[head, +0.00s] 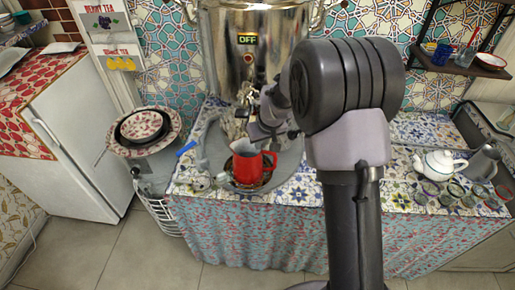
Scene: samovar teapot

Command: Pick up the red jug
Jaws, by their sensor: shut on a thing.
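The red jug (249,172) stands upright near the front edge of the counter, below the samovar. Its open rim has a pale inside and its handle is on the right. My gripper (247,141) comes down from the upper right to the jug's rim and is shut on the jug. The fingertips are small and partly hidden by my wrist. The jug's base is at or just above a dark round holder on a grey round tray (213,150); I cannot tell whether it touches.
A large metal samovar (226,50) stands close behind the jug. A white teapot (438,164), a grey jug (483,163) and several small cups are at the right. Patterned bowls (146,127) stand at the left, near a blue-handled item (187,147). My arm crosses the counter's middle.

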